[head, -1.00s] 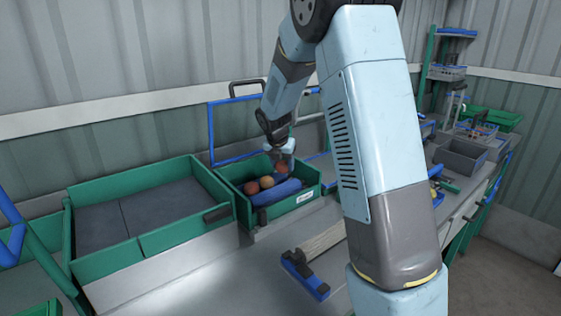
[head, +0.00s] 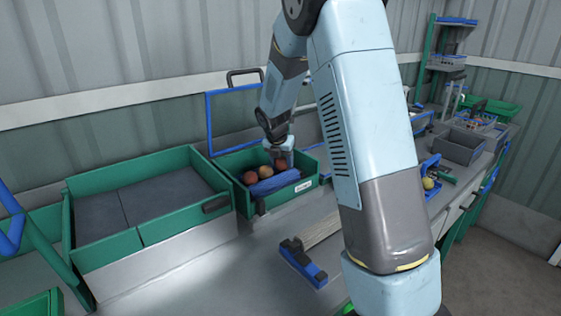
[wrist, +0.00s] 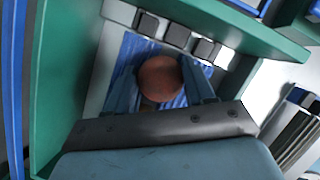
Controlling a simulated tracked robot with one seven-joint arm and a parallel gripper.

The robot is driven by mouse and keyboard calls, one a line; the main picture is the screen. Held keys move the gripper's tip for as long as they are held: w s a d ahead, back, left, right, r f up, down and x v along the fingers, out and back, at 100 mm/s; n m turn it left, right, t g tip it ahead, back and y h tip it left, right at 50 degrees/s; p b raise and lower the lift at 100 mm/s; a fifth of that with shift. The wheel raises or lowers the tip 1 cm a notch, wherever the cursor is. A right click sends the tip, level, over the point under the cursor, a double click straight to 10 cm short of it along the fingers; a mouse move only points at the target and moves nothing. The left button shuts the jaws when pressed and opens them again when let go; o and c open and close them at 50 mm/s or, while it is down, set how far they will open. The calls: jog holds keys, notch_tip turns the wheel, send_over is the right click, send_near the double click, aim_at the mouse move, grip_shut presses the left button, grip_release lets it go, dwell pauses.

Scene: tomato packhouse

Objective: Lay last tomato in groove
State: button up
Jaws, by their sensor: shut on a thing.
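My gripper (head: 284,157) reaches down into a small green crate (head: 308,186) in the head view. It is shut on a reddish tomato (wrist: 158,78), which sits between the two fingers in the wrist view. The held tomato also shows in the head view (head: 281,164), at the right end of a row with two other tomatoes, a brownish-red one (head: 249,178) and an orange one (head: 265,172). A ridged blue liner (wrist: 181,99) lies under the held tomato. A blue roll-like edge (head: 275,183) runs in front of the row. I cannot tell whether the held tomato touches the liner.
The green crate's wall (wrist: 52,85) stands close to the gripper in the wrist view. A larger, empty green tray (head: 110,262) is at left. A blue frame (head: 208,122) rises behind the crate. A blue-ended wooden piece (head: 303,262) lies on the bench in front.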

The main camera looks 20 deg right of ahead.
jog(key=o, duration=0.8)
jog(key=shift+f, duration=0.15)
jog(key=c, duration=0.3)
jog(key=shift+r, duration=3.6)
